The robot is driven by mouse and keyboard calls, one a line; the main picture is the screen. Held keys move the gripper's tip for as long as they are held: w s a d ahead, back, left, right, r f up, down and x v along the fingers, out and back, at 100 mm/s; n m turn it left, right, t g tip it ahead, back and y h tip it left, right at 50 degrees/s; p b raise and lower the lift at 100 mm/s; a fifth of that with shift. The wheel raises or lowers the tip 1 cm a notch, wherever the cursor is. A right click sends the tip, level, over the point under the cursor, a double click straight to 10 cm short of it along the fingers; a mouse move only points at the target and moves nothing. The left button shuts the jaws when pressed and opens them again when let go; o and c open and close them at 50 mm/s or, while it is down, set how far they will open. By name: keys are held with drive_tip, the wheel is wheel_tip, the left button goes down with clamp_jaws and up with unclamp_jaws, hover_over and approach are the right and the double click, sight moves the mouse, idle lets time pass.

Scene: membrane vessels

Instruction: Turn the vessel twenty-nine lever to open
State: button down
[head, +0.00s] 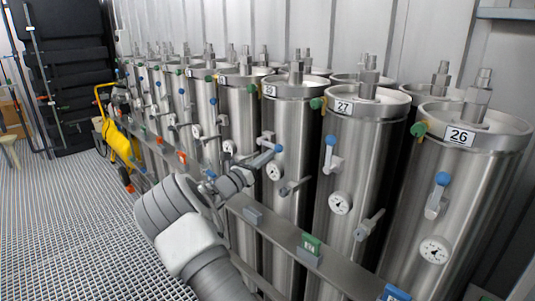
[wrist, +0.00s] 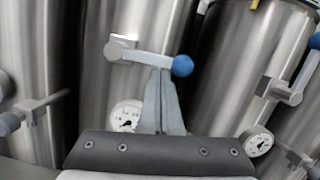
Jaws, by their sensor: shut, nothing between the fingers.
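The lever (wrist: 148,57), a grey bar with a blue ball end (wrist: 182,66), lies nearly level in the wrist view, its pivot (wrist: 118,46) at the left. In the head view its blue ball (head: 278,148) shows on the vessel (head: 291,130) left of number 27. That vessel's small label (head: 270,90) seems to read 29, but is hard to make out. My gripper (wrist: 162,75) is shut and empty. Its fingertips are at the lever's lower edge, just left of the ball; whether they touch cannot be told. In the head view my gripper (head: 258,162) is partly hidden.
Vessels 27 (head: 359,150) and 26 (head: 454,200) stand to the right with their levers upright. Gauges (wrist: 125,115) and lower handles (head: 290,187) stick out nearby. A metal rail (head: 285,232) runs along the front. The grated floor (head: 70,220) is open at the left.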

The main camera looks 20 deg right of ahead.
drive_tip(key=w+a+r+n+t+y+p, duration=0.1)
drive_tip(key=w+r+n+t+y+p, duration=0.1)
drive_tip(key=r+n+p, duration=0.6)
drive_tip(key=shift+w+n+t+y+p, duration=0.3)
drive_tip(key=shift+w+n+y+p, duration=0.3)
drive_tip(key=shift+n+p, duration=3.85)
drive_tip(key=shift+a+m+p, duration=0.1)
drive_tip(key=shift+m+p, duration=1.1)
drive_tip(key=shift+m, duration=0.05)
drive_tip(key=shift+s, duration=0.1)
